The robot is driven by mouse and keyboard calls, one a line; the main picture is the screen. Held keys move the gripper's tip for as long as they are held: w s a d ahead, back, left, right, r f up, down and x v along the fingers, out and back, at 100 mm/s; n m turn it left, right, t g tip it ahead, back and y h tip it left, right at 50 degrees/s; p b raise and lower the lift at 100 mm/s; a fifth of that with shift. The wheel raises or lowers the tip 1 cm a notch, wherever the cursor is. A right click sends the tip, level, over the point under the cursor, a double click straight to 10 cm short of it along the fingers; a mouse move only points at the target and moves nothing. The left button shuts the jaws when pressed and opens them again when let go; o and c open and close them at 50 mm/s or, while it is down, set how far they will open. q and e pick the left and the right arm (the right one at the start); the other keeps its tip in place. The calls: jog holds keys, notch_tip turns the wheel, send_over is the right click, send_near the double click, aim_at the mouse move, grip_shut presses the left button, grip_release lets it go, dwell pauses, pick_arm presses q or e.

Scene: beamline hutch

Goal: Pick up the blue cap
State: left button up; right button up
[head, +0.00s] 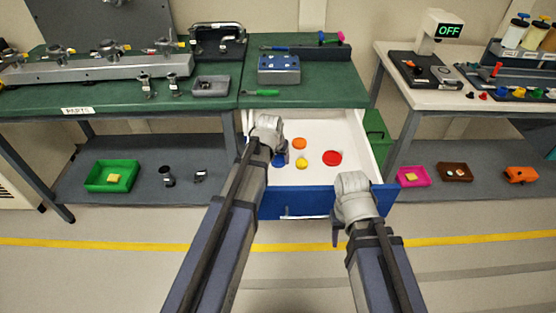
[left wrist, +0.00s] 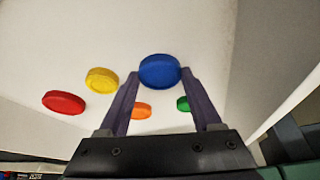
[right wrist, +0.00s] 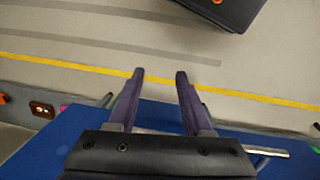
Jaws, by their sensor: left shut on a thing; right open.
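The blue cap (left wrist: 160,70) is a round disc between the fingertips of my left gripper (left wrist: 160,74), which is shut on it. In the head view the blue cap (head: 280,160) is at the left side of the open white drawer (head: 318,172), partly hidden by my left gripper. I cannot tell whether it touches the drawer floor. My right gripper (right wrist: 160,73) is open and empty, over the drawer's blue front.
The drawer also holds a red cap (head: 332,158), a yellow cap (head: 302,163), an orange cap (head: 299,143) and a green cap (left wrist: 183,104). The green bench top (head: 335,85) is behind the drawer. A white table (head: 390,60) stands at right.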

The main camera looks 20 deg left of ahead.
aim_at(277, 161)
pick_arm(q)
jog(key=shift+r, duration=0.1)
notch_tip(277, 161, up, 10)
jog(key=p, duration=1)
